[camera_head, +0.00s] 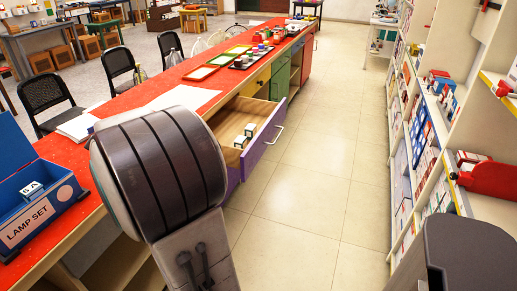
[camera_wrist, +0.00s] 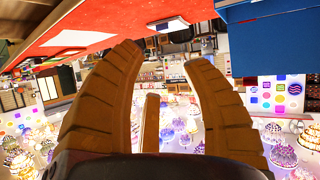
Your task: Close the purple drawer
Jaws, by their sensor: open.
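The purple drawer (camera_head: 259,145) is pulled out of the red-topped counter (camera_head: 220,78) in the head view, with its front facing the aisle on the right. It has a pale bar handle (camera_head: 275,135). Small light boxes (camera_head: 245,135) lie on its wooden floor. My arm covers the counter face nearer the camera. I cannot make out the drawer in the wrist view.
A blue lamp set box (camera_head: 40,205) sits on the counter's near left end. Trays and small items stand farther along it. Black chairs (camera_head: 45,92) line its left side. Stocked shelves (camera_head: 440,110) run along the right. The tiled aisle (camera_head: 315,170) between is clear.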

